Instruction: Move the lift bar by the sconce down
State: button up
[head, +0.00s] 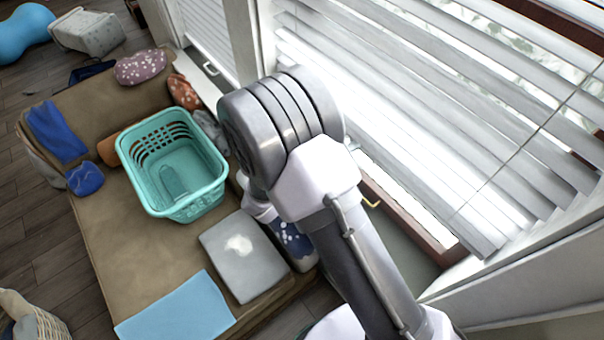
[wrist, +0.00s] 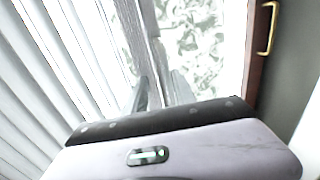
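The large blind's bottom rail, which looks like the lift bar (head: 468,234), hangs tilted in front of the window at the right of the head view. In the wrist view, a grey rail (wrist: 134,32) at the edge of the slats runs down towards my gripper (wrist: 160,92). Its two fingers show there beside or around the rail's end, with a bright gap between them. I cannot tell whether they touch or grip it. My arm hides the gripper in the head view. No sconce is visible.
A brown daybed (head: 130,235) with a teal basket (head: 190,200) and cushions stands left of my arm. A second blind (head: 208,35) hangs further back.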

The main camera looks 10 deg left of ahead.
jog(key=p+v, duration=0.1)
jog(key=v, duration=1.7)
jog(key=shift+s+a, duration=0.2)
jog(key=shift+s, duration=0.15)
jog(key=c, duration=0.7)
jog(key=w+d+r+g+p, duration=0.3)
jog(key=w+d+g, duration=0.1)
jog(key=d+g, duration=0.3)
jog(key=shift+d+r+m+g+y+p, duration=0.3)
jog(key=shift+r+m+g+p, duration=0.1)
jog(key=shift+g, duration=0.5)
jog(key=w+d+r+g+y+p, duration=0.2)
jog(key=w+d+r+y, duration=0.1)
jog(key=w+r+y, duration=0.55)
jog(key=shift+n+h, duration=0.35)
jog(key=shift+n, duration=0.05)
jog(key=f, duration=0.4)
jog(key=w+d+f+b, duration=0.1)
jog(key=f, duration=0.4)
jog(key=w+f+b, duration=0.1)
jog(key=f, duration=0.4)
jog(key=shift+w+d, duration=0.1)
jog(key=shift+d, duration=0.1)
